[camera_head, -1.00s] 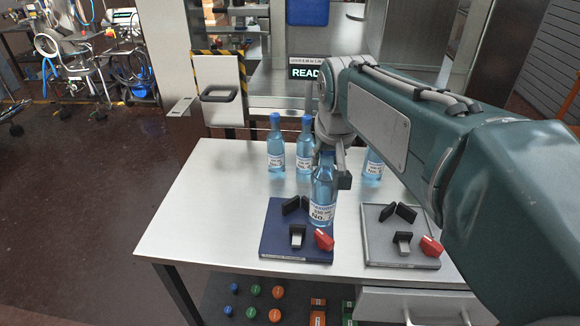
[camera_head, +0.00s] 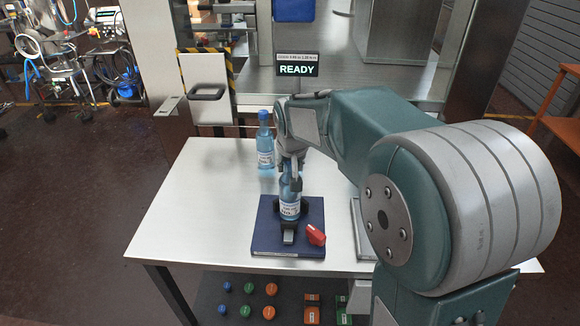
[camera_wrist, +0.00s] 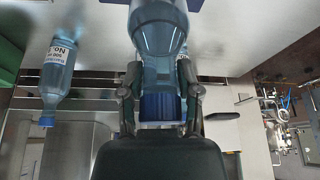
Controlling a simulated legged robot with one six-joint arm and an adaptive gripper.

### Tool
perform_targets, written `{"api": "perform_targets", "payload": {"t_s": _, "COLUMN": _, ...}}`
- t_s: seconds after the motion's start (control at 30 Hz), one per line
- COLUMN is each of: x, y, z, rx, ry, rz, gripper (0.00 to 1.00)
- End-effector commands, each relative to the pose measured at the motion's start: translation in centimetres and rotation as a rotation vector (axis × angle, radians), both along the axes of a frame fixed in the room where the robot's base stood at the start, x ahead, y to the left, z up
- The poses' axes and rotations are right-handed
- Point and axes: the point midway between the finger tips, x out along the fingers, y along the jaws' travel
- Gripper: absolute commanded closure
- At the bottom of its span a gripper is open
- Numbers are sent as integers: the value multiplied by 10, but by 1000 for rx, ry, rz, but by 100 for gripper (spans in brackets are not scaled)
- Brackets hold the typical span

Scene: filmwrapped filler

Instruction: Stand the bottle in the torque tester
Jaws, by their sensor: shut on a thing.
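A clear blue bottle (camera_head: 289,208) with a white label is upright in my gripper (camera_head: 291,168), which is shut on its neck and cap end. The bottle's lower part is between the black jaws of the blue-based torque tester (camera_head: 262,240), above its middle. I cannot tell whether the bottle's base touches the plate. The tester has a red knob (camera_head: 315,235) at its front right. In the wrist view, my gripper's fingers (camera_wrist: 160,72) flank the held bottle's dark blue cap (camera_wrist: 160,107), and its body (camera_wrist: 158,35) runs up out of frame.
Another blue bottle (camera_head: 265,150) stands at the back of the white table (camera_head: 200,200); it also shows in the wrist view (camera_wrist: 57,75). A grey plate (camera_head: 358,228) is mostly hidden behind my arm. A sign (camera_head: 297,70) reads READY. The table's left side is clear.

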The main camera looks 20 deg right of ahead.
Motion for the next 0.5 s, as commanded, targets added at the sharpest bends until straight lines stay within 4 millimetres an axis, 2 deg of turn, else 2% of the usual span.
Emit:
{"api": "perform_targets", "payload": {"t_s": 0.4, "x": 0, "y": 0, "z": -7, "rx": 0, "ry": -2, "rz": 0, "gripper": 100}}
{"api": "perform_targets", "payload": {"t_s": 0.43, "x": 0, "y": 0, "z": -8, "rx": 0, "ry": 0, "rz": 0, "gripper": 52}}
{"api": "perform_targets", "payload": {"t_s": 0.5, "x": 0, "y": 0, "z": -8, "rx": 0, "ry": 0, "rz": 0, "gripper": 22}}
